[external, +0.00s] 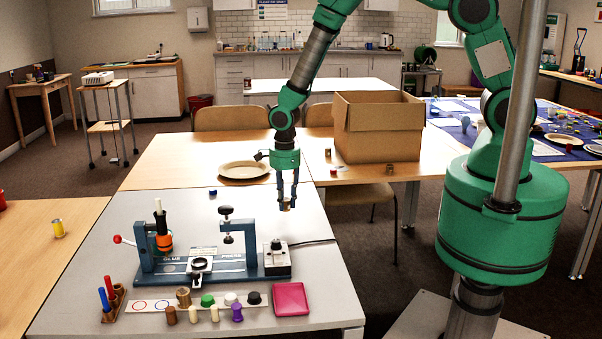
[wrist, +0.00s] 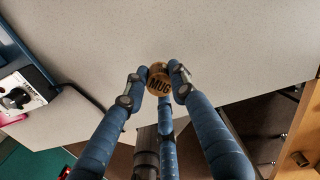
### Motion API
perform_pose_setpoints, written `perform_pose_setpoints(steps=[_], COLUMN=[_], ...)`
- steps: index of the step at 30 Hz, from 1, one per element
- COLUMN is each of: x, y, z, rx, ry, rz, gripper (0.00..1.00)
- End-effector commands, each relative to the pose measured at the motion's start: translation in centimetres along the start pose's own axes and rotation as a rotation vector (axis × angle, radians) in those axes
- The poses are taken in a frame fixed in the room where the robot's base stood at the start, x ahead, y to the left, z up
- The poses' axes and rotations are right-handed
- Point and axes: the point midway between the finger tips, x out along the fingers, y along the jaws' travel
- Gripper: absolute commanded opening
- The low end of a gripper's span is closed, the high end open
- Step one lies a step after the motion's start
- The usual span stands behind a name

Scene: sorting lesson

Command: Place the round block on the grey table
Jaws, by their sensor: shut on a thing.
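My gripper (external: 287,198) points down over the right back part of the grey table (external: 328,275). Its blue fingers are shut on a small wooden round block (external: 287,205).
A blue press (external: 215,262) with a grey control box (external: 278,262) stands left of my gripper. Several small blocks, a marked strip and a pink tray (external: 291,299) lie at the front. A plate (external: 244,170) and a cardboard box (external: 378,130) stand on the wooden tables behind.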

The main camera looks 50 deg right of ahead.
Motion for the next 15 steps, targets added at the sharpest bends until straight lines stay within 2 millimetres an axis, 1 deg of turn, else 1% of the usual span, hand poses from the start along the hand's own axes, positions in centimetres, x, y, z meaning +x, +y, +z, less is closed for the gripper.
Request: perform_pose_setpoints(steps=[7, 15], x=[0.3, 3.1], y=[0.0, 0.1], z=[0.0, -0.1], rx=[0.0, 0.0], ry=[0.001, 0.001], rz=[0.001, 0.001], gripper=[0.1, 0.1])
